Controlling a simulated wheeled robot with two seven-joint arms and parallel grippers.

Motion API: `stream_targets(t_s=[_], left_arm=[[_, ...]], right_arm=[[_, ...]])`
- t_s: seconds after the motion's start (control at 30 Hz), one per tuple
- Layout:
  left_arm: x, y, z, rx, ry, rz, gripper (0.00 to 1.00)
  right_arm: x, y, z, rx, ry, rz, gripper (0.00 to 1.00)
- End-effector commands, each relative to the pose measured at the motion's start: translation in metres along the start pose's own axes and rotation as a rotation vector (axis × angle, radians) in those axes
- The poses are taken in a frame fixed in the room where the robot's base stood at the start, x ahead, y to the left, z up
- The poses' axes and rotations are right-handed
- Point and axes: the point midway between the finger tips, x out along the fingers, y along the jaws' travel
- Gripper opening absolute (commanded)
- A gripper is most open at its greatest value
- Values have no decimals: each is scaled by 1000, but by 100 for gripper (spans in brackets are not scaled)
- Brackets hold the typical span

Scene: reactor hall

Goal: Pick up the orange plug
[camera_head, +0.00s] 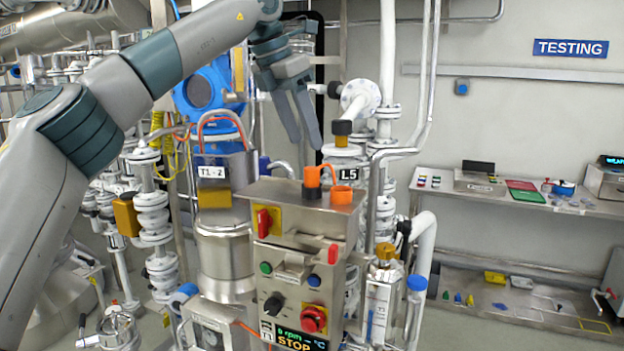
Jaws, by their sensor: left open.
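The orange plug (313,176) stands upright on a black base on top of the steel control box (284,193). A thin orange loop runs from it toward an orange round fitting (341,195) just to its right. My left gripper (306,146) is open and empty, its two fingers pointing down. In the picture its fingertips appear just above the plug, apart from it; the depth between them is hard to tell. My right gripper does not show.
A steel vessel labelled T1-2 (222,255) stands left of the control box. White pipes (388,60) and a valve with a black and yellow top (342,132) rise close behind and right. A wall bench (450,192) with small items stands at the right.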

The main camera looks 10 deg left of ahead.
Motion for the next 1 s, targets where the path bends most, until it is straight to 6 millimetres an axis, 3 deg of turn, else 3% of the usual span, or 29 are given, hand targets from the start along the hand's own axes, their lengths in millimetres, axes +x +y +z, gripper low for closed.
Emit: stream_targets(t_s=[0.2, 0.67, 1.0], left_arm=[[15, 0, 0, 0, -1, 0, 47], [21, 2, -1, 0, 1, 0, 47], [60, 6, -6, 1, 2, 0, 47]], right_arm=[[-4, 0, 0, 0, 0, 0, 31], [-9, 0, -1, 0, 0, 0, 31], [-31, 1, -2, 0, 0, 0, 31]])
